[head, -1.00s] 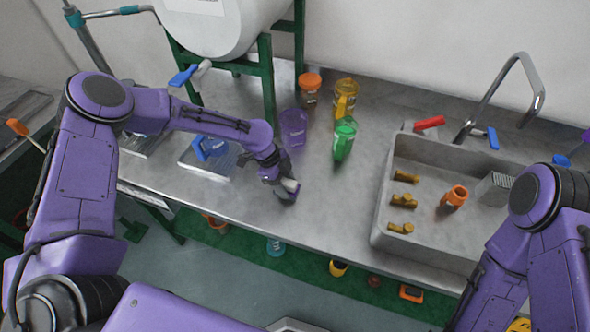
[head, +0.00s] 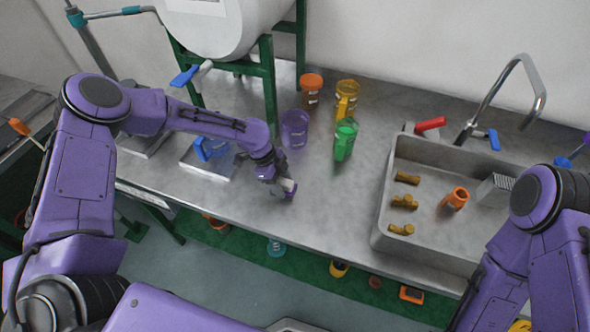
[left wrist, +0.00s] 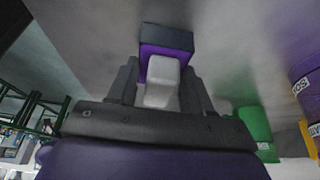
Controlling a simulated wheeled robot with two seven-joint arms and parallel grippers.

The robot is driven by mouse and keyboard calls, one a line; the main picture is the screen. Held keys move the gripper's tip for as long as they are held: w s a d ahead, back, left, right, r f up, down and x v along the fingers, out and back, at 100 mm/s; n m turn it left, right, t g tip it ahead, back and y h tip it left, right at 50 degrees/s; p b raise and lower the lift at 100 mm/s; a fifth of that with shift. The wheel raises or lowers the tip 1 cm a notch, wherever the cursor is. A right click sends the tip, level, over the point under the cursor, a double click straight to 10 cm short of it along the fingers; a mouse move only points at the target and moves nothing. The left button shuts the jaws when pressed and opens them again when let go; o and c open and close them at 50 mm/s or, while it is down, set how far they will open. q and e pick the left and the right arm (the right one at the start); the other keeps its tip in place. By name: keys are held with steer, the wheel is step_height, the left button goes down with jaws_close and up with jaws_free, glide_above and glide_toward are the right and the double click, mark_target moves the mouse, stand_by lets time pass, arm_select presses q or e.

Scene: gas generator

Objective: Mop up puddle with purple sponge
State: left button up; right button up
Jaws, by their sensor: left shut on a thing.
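My left gripper (head: 280,184) is shut on the purple sponge (head: 291,188) near the front edge of the metal counter (head: 330,200). In the left wrist view, the sponge (left wrist: 166,47) shows a pale handle between my two fingers, a purple middle and a dark far side. The sponge is at or close to the counter top; I cannot tell whether it touches. I cannot make out a clear puddle on the grey surface. My right arm is at the right edge, and its gripper is out of view.
A purple cup (head: 294,130), a green cup (head: 345,140), a yellow container (head: 346,100) and an orange-lidded jar (head: 311,90) stand behind my gripper. A sink (head: 430,220) is to the right. A scale-like plate with a blue item (head: 210,148) is left. The counter between cups and sink is clear.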

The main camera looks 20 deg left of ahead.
arm_select(q)
steer(key=shift+w+a, duration=0.15)
steer(key=shift+a, duration=2.85)
step_height(320, 180, up, 2)
steer(key=shift+r+p, duration=0.1)
steer(key=shift+p, duration=0.6)
steer(key=shift+r+p, duration=2.25)
steer(key=shift+r, duration=0.6)
